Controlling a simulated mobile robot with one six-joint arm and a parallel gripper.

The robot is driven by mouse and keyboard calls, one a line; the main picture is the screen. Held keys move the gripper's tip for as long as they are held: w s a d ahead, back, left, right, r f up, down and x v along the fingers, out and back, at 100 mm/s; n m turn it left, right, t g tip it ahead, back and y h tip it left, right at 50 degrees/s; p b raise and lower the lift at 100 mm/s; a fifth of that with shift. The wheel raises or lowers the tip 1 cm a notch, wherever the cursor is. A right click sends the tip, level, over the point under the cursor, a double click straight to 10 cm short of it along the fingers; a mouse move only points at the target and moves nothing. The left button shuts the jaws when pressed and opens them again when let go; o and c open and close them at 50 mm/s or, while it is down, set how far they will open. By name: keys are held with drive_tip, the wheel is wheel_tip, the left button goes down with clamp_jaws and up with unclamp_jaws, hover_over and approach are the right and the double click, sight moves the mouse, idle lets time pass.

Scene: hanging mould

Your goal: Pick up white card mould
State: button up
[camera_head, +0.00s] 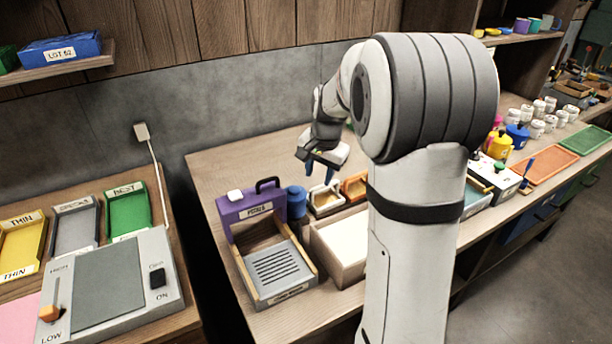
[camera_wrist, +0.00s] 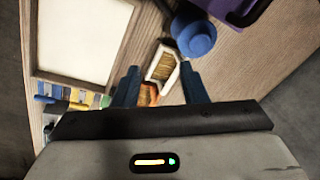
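The white card mould is a small white frame (camera_head: 325,199) with a golden-brown inside. It lies on the wooden table, right of the blue round-topped pot. In the wrist view the white frame (camera_wrist: 163,68) shows between my two fingers, tilted in the picture. My gripper (camera_head: 320,174) is above it in the head view, with blue fingers pointing down. In the wrist view my gripper (camera_wrist: 160,72) is open, with nothing held between the fingers. The gap in height between the fingertips and the frame is hard to tell.
An orange mould (camera_head: 354,187) lies just right of the white one, partly behind my arm. The blue pot (camera_head: 296,202) and purple case (camera_head: 252,208) stand close on the left. A wooden tray with a white sheet (camera_head: 345,243) is in front.

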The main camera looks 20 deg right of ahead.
drive_tip(key=w+d+f+m, duration=0.2)
drive_tip(key=w+f, duration=0.1)
drive_tip(key=w, duration=0.1)
drive_tip(key=w+d+f+m+p, duration=0.1)
drive_tip(key=w+d+f, duration=0.2)
drive_tip(key=w, duration=0.1)
drive_tip(key=w+d+f+m, duration=0.2)
drive_tip(key=w+f, duration=0.2)
drive_tip(key=shift+w+d+m, duration=0.2)
drive_tip(key=shift+d+m, duration=0.1)
drive_tip(key=shift+d, duration=0.05)
drive_tip(key=p, duration=0.3)
hover_over(327, 198)
drive_tip(key=f, duration=0.7)
drive_tip(key=shift+s+f, duration=0.1)
drive_tip(key=shift+s, duration=0.1)
drive_tip(key=shift+w+a+f, duration=0.1)
drive_tip(key=shift+w+f, duration=0.05)
drive_tip(key=shift+f, duration=0.4)
drive_tip(key=shift+c, duration=0.6)
clamp_jaws()
